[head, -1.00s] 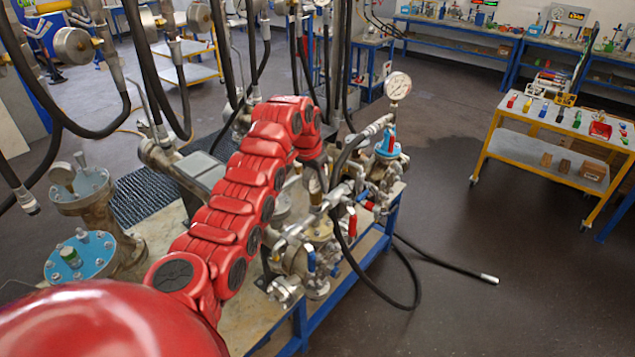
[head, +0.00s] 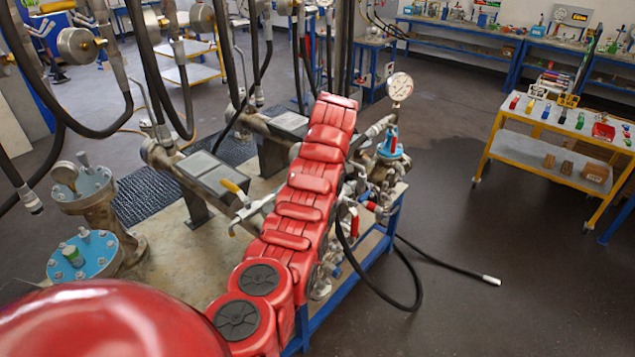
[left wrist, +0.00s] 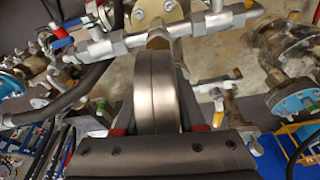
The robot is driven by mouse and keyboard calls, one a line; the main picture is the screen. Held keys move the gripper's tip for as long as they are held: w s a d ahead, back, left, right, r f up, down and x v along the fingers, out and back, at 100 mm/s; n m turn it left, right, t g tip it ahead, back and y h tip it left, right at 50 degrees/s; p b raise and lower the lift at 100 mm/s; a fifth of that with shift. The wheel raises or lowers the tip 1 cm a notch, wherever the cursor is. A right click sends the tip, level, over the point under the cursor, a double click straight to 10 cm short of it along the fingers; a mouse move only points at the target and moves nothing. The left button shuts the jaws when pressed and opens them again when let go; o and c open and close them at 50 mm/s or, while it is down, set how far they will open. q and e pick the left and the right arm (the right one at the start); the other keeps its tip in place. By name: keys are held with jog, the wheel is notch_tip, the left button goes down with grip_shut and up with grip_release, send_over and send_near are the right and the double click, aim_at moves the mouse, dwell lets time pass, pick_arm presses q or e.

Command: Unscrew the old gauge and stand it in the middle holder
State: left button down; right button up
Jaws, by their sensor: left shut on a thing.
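In the left wrist view my left gripper (left wrist: 158,128) is shut on a round metal gauge (left wrist: 156,92), seen edge-on between the fingers. The gauge's neck (left wrist: 158,40) meets a silver pipe fitting (left wrist: 105,44); whether it is still threaded there I cannot tell. In the head view my red left arm hides this gripper and the held gauge. Another gauge (head: 400,87) with a white dial stands upright behind the arm. The middle holder cannot be made out for certain. My right gripper is not in view.
A yellow cart (head: 550,150) at the right carries small coloured items and a red tray (head: 603,131). Blue-flanged vessels (head: 85,255) stand at the left. Black hoses (head: 185,80) hang at the upper left, and one hose (head: 450,262) trails on open floor.

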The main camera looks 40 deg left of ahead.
pick_arm(q)
jog(key=shift+n+g, duration=0.3)
jog(key=shift+n, duration=0.7)
jog(key=shift+c, duration=2.1)
grip_release()
